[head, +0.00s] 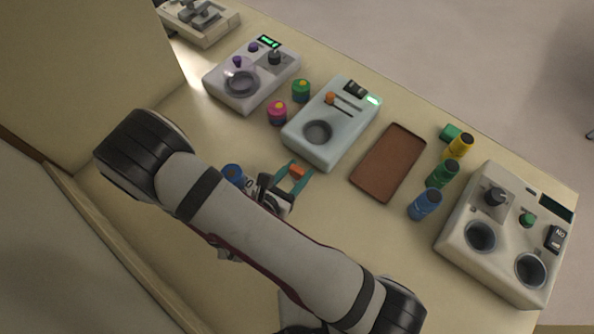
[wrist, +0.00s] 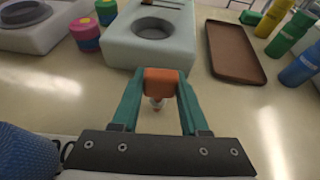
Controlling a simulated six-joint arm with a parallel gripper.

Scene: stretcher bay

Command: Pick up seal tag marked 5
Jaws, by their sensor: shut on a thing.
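My gripper (head: 291,178) has teal fingers and is shut on a small orange thing (head: 297,171). In the wrist view the gripper (wrist: 160,90) holds this orange piece (wrist: 161,76) between its fingertips, with a small pale and orange tip hanging below it. No number can be read on it, so I cannot tell whether it is the tag marked 5. It is in front of the pale device with one round well (head: 318,131); whether it touches the table is unclear.
A brown tray (head: 366,188) lies right of the gripper, with blue (head: 425,204), green (head: 442,173) and yellow (head: 458,146) cylinders beyond. Pink (head: 277,112) and green (head: 301,90) pots stand behind. A blue cylinder (head: 232,173) is close left of the gripper. A two-well device (head: 468,266) stands far right.

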